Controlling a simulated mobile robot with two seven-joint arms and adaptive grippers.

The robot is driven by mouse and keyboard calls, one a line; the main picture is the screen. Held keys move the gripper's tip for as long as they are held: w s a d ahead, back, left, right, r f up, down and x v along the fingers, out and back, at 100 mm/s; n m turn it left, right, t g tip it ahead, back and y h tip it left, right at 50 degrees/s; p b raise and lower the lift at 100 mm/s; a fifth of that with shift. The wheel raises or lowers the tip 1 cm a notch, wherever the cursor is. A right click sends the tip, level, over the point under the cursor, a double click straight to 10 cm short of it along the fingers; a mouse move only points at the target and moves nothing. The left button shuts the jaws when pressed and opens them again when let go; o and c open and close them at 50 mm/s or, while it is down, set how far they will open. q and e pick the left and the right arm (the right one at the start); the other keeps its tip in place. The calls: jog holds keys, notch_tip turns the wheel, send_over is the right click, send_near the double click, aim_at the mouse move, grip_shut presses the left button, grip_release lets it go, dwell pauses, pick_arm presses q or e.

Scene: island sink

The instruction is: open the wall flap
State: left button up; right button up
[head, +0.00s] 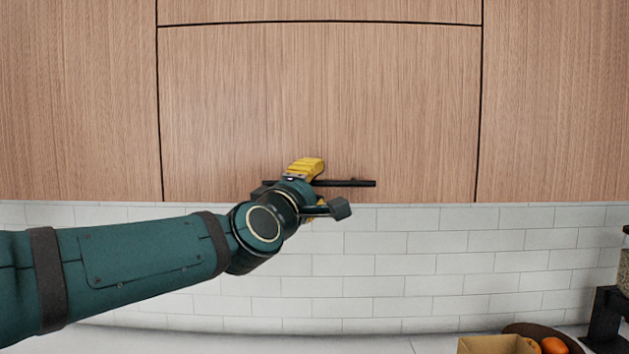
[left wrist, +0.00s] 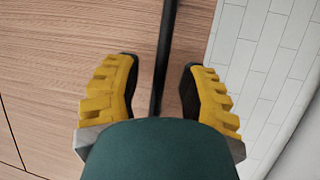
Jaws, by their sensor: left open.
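The wall flap (head: 320,100) is a wood-grain cabinet front above the tiles; it lies flush with its neighbours and looks closed. Its black bar handle (head: 350,183) runs level near the bottom edge, partly hidden behind my left gripper (head: 307,190). In the left wrist view the handle (left wrist: 166,55) runs between the two yellow fingers of the left gripper (left wrist: 160,85). The fingers are open, with a gap on each side of the bar. I cannot tell how deep the bar sits between them. My right gripper does not show.
Further wood cabinet fronts (head: 75,100) flank the flap. White tile wall (head: 400,260) lies below, above a pale counter (head: 380,345). At the lower right are a box (head: 490,345), a bowl with oranges (head: 553,345) and a dark appliance (head: 606,318).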

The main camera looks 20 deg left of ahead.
pick_arm(q)
jog(key=shift+w+r, duration=0.1)
jog(key=shift+w, duration=0.35)
grip_shut()
